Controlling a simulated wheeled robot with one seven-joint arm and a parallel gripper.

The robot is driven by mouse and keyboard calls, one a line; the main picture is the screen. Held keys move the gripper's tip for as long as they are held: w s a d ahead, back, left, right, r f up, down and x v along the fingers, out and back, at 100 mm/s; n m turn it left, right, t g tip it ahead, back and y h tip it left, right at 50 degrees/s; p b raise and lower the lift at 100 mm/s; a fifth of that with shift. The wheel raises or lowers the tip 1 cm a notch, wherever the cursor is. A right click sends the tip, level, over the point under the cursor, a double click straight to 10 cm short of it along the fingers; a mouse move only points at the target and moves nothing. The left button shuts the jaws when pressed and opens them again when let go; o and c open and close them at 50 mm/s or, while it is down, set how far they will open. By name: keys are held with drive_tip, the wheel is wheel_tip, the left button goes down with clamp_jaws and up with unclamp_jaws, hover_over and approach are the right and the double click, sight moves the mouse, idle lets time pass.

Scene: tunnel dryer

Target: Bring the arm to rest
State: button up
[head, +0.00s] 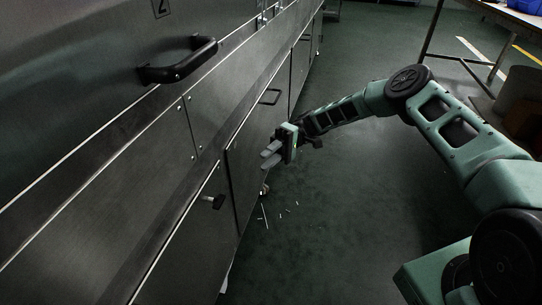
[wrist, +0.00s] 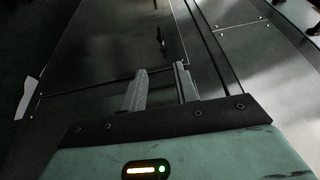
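My arm reaches forward from the lower right of the head view, bent at the elbow. My gripper (head: 265,157) is at its end, close in front of the steel dryer's lower panels (head: 255,140); whether it touches them I cannot tell. In the wrist view my gripper (wrist: 161,68) shows two grey fingers standing apart with nothing between them. Beyond the fingers is a dark panel with a small black knob or latch (wrist: 161,40).
Small pale scraps (head: 282,211) lie on the green floor. A table (head: 500,14) with a blue bin stands upper right. The middle floor is open.

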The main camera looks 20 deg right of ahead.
idle(0.4)
drive_tip(key=s+a+r+n+t+h, duration=0.1)
drive_tip(key=s+a+r+h, duration=0.4)
drive_tip(key=s, duration=0.2)
drive_tip(key=s+a+r+t+h, duration=0.1)
drive_tip(key=s+a+r+h, duration=0.35)
drive_tip(key=s, duration=0.25)
drive_tip(key=s+d+r+t+h, duration=0.2)
drive_tip(key=s+d+r+t, duration=0.15)
drive_tip(key=s, duration=0.45)
drive_tip(key=s+d+r+t+h, duration=0.3)
drive_tip(key=s+d+t, duration=0.15)
drive_tip(key=s, duration=0.45)
wheel_tip(320, 180, up, 37)
drive_tip(key=p, duration=3.6)
drive_tip(key=shift+a+f, duration=0.15)
drive_tip(key=shift+f, duration=0.05)
